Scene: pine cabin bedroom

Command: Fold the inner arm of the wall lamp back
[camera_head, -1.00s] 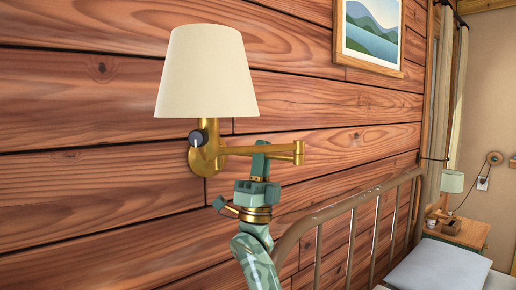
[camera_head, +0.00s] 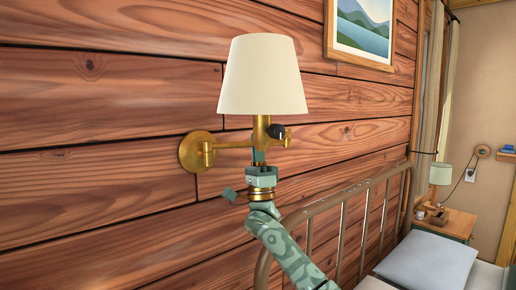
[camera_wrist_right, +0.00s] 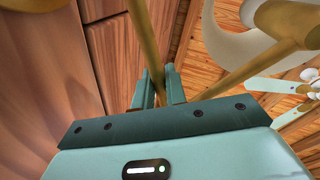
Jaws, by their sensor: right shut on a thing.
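The brass wall lamp has a cream shade (camera_head: 262,76), a round wall plate (camera_head: 190,152) and a thin arm (camera_head: 230,145) running right from the plate. The shade stands right of the plate, with a dark knob (camera_head: 276,131) on its stem. My right gripper (camera_head: 259,156) is just under the stem, its fingers partly hidden. In the right wrist view the gripper (camera_wrist_right: 158,88) is shut on a brass bar (camera_wrist_right: 143,25) of the lamp arm; I cannot tell which arm section. A second brass bar (camera_wrist_right: 268,62) slants off to the right. My left gripper is not in view.
A metal bed frame (camera_head: 330,205) stands close to the right of my arm. A framed picture (camera_head: 362,32) hangs above right. A nightstand (camera_head: 460,222) with a small lamp (camera_head: 440,175) stands beyond the pillow (camera_head: 428,260). The plank wall left of the plate is clear.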

